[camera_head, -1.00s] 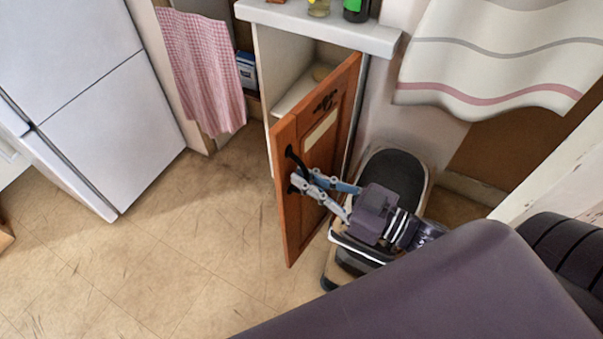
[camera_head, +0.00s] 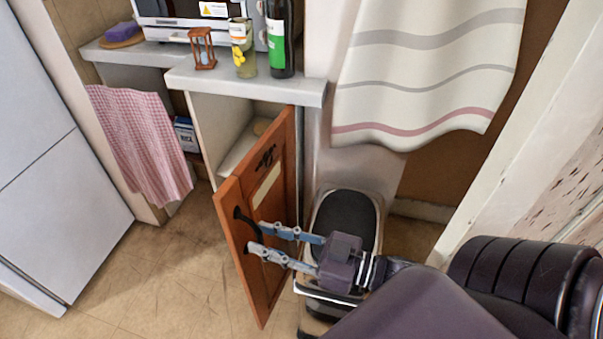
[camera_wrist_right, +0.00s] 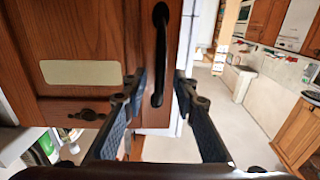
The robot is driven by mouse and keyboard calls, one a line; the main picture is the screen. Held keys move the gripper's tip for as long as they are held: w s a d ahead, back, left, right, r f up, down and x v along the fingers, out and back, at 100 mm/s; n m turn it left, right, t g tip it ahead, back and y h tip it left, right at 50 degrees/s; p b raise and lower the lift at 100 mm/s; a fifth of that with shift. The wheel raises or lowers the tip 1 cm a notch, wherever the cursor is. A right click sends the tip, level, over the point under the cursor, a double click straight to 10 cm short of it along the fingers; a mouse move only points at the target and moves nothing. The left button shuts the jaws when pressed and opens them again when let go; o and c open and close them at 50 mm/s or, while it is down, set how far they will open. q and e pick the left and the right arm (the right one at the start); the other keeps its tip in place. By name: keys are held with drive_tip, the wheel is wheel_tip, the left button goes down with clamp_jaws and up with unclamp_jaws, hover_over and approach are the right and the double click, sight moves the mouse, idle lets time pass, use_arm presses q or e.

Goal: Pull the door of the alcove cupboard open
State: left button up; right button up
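The orange-brown wooden cupboard door (camera_head: 262,280) stands ajar, swung out from the pale cupboard (camera_head: 220,120), whose inside shows. Its dark curved handle (camera_head: 243,217) is near the free edge; the handle also shows in the right wrist view (camera_wrist_right: 160,50). My right gripper (camera_head: 256,237) is at the door's free edge, close to the handle. In the right wrist view its two fingers (camera_wrist_right: 158,80) are apart, one on each side of the handle's line, with visible gaps. Whether a finger touches the door is unclear. My left gripper is not in view.
A worktop (camera_head: 250,87) above the cupboard bears a green bottle (camera_head: 281,40), a jar (camera_head: 242,50) and an hourglass (camera_head: 202,48). A pedal bin (camera_head: 345,215) stands right of the door. A white fridge (camera_head: 50,170) is at left. The floor (camera_head: 160,280) between is clear.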

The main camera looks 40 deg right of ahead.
drive_tip(key=v, duration=1)
drive_tip(key=shift+s+d, duration=0.1)
drive_tip(key=shift+s, duration=0.05)
